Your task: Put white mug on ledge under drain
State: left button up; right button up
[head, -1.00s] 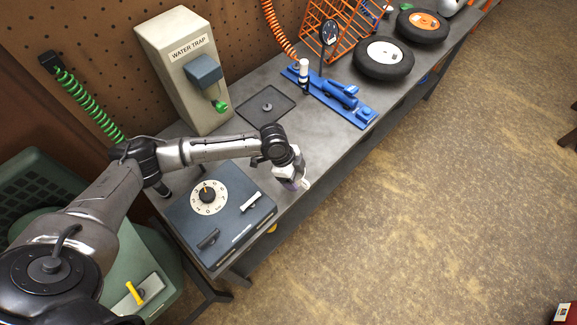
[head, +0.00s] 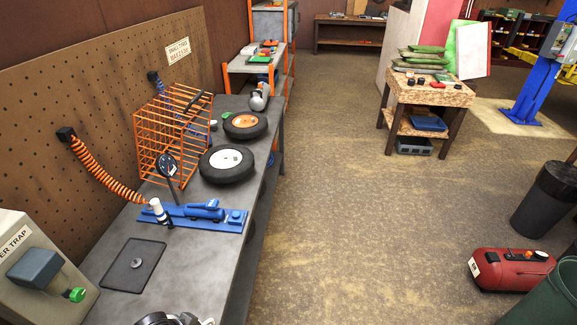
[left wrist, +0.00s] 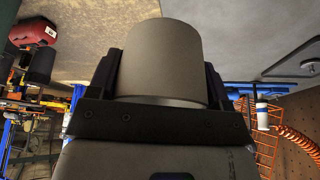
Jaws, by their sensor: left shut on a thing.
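A plain whitish mug (left wrist: 166,48) fills the upper middle of the left wrist view. My left gripper (left wrist: 160,78) is shut on it, with one dark finger on each side. The mug's handle and opening cannot be made out. In the head view the water trap (head: 18,262) stands at the lower left, cut by the frame edge. Its blue-grey box (head: 35,269) has a green drain knob (head: 77,294). The ledge below the drain is not clearly seen. Only a bit of my left arm shows at the bottom edge there. My right gripper is not in view.
On the grey bench, a dark square plate (head: 118,279) lies beside the trap. Beyond it are a blue tool (head: 205,216) with a gauge, an orange wire rack (head: 160,150) and two wheels (head: 222,178).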

pick_arm(q)
jog(key=s+n, duration=0.1)
jog(key=s+r+n+y, duration=0.1)
jog(key=n, duration=0.2)
jog(key=shift+s+d+r+y, duration=0.1)
jog(key=shift+s+r+y, duration=0.2)
jog(key=shift+s, duration=0.1)
jog(key=r, duration=0.1)
jog(key=r+n, duration=0.1)
jog(key=s+n, duration=0.1)
jog(key=shift+d+r+y, duration=0.25)
jog(key=shift+r+y, duration=0.15)
jog(key=w+d+r+p, duration=0.1)
jog(key=w+d+r, duration=0.15)
jog(key=r, duration=0.85)
jog(key=w+d+r+p, duration=0.1)
jog(key=w+r, duration=0.3)
jog(key=r, duration=0.8)
jog(key=w+p+v, duration=0.2)
jog(key=p+v, duration=0.8)
jog(key=v, duration=0.1)
jog(key=w+r+p+v, duration=0.1)
jog(key=w+p+v, duration=0.1)
jog(key=p+v, duration=0.9)
jog(key=shift+s+a+r+m, duration=0.2)
jog(key=shift+a+r+m, duration=0.2)
jog(key=shift+r, duration=0.35)
jog(key=shift+r, duration=0.1)
